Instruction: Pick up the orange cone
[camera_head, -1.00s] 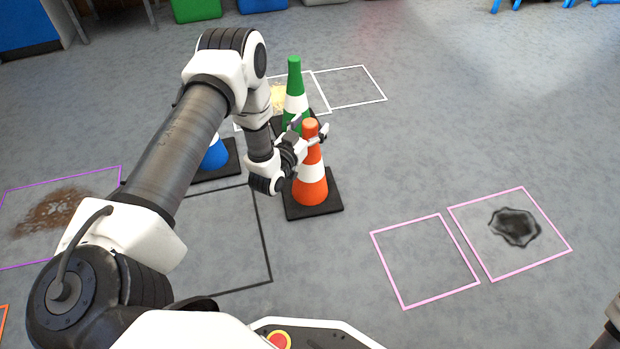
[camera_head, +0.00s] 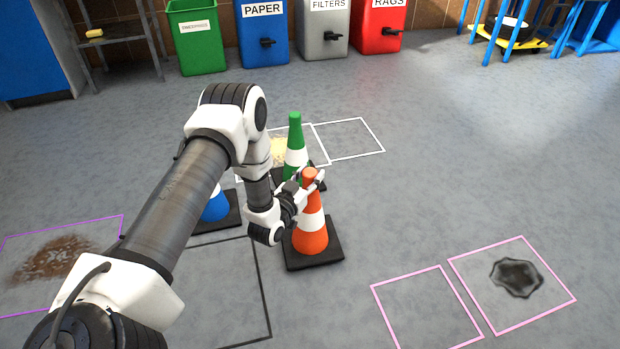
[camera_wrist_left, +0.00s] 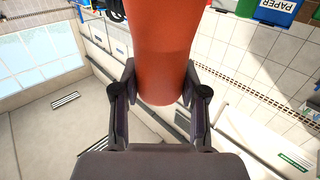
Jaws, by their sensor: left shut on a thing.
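The orange cone (camera_head: 312,238) with a white band and dark square base stands upright near the middle of the head view. My left gripper (camera_head: 309,179) comes in from the left and is shut around its upper part. In the left wrist view the cone (camera_wrist_left: 163,45) fills the space between the two fingers (camera_wrist_left: 160,80). I cannot tell whether its base touches the floor. My right gripper is not in view.
A green cone (camera_head: 295,132) stands just behind the orange one. A blue cone (camera_head: 216,208) is partly hidden behind my left arm. Pink floor squares (camera_head: 370,284) lie to the right, one around a dark stain (camera_head: 516,277). Open floor lies right of the cone.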

